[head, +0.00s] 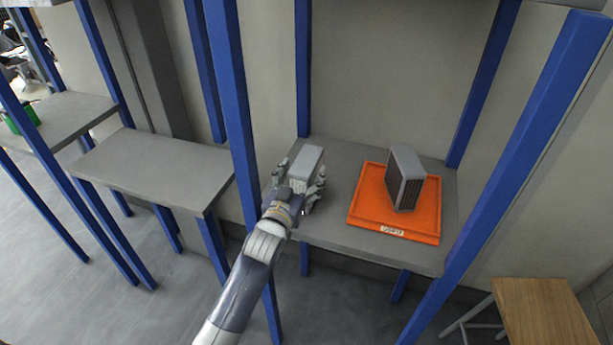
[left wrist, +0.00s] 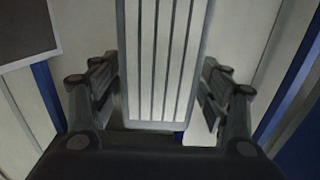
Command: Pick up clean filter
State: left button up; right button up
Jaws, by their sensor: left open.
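A light grey box-shaped filter (head: 307,160) stands on the grey shelf, left of the orange tray. Its pale ribbed face (left wrist: 160,60) fills the middle of the left wrist view. My left gripper (head: 301,174) is open, with one finger on each side of this filter. In the left wrist view slim gaps seem to show beside it; contact is hard to tell. A second filter (head: 406,180), grey with a dark ribbed face, stands in the orange tray. My right gripper is not in view.
The orange tray (head: 368,221) has a small label on its front edge. Blue posts (head: 236,110) frame the grey shelf (head: 425,254). A wooden-topped table (head: 545,312) is at the lower right.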

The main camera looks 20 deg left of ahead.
pick_arm(q)
jog(key=shift+w+d, duration=0.1)
jog(key=shift+w, duration=1.45)
jog(key=shift+c, duration=0.6)
jog(key=c, duration=1.2)
jog(key=shift+r, duration=0.1)
